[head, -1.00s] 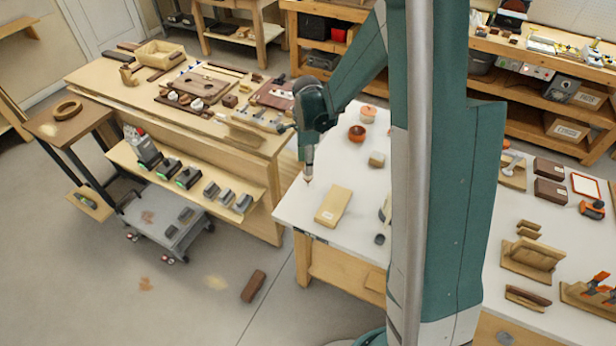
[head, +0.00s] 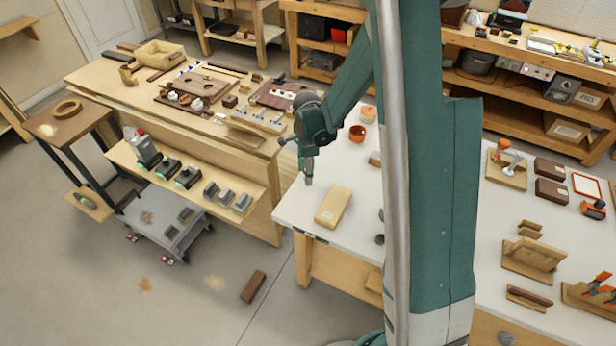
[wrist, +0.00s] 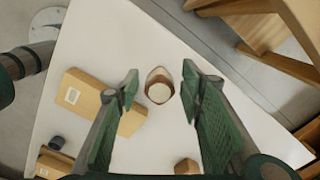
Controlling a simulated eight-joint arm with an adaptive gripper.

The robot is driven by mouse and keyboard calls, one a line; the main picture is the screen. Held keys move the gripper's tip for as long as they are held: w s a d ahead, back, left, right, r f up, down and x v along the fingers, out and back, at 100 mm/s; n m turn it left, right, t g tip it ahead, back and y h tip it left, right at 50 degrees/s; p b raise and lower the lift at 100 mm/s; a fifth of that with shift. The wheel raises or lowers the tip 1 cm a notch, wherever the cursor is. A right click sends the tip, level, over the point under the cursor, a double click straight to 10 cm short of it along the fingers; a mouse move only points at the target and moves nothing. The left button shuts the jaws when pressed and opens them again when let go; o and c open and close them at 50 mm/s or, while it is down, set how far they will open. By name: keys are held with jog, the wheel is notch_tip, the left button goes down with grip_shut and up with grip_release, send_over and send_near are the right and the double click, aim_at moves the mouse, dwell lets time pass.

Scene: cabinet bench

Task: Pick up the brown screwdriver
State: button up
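My gripper (wrist: 161,82) is open, with its two green-padded fingers apart. In the head view it (head: 308,181) is low over the left part of the white table (head: 284,213). A rounded brown thing with a pale cream middle (wrist: 159,90) lies between and beyond the fingertips in the wrist view, with gaps on both sides. It is seen nearly end-on; I cannot tell for sure that it is the brown screwdriver. In the head view my gripper hides it. No other brown screwdriver is clear.
A tan box (head: 333,207) lies beside my gripper, also left of the fingers in the wrist view (wrist: 88,97). A small wooden block (wrist: 187,166) and a dark small piece (wrist: 57,142) are nearby. The table's edge is close.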

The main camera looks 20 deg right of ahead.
dwell(0.5)
jog(key=c, duration=1)
jog(key=shift+r, duration=0.15)
jog(key=shift+r+p, duration=0.5)
jog(key=shift+r, duration=4.35)
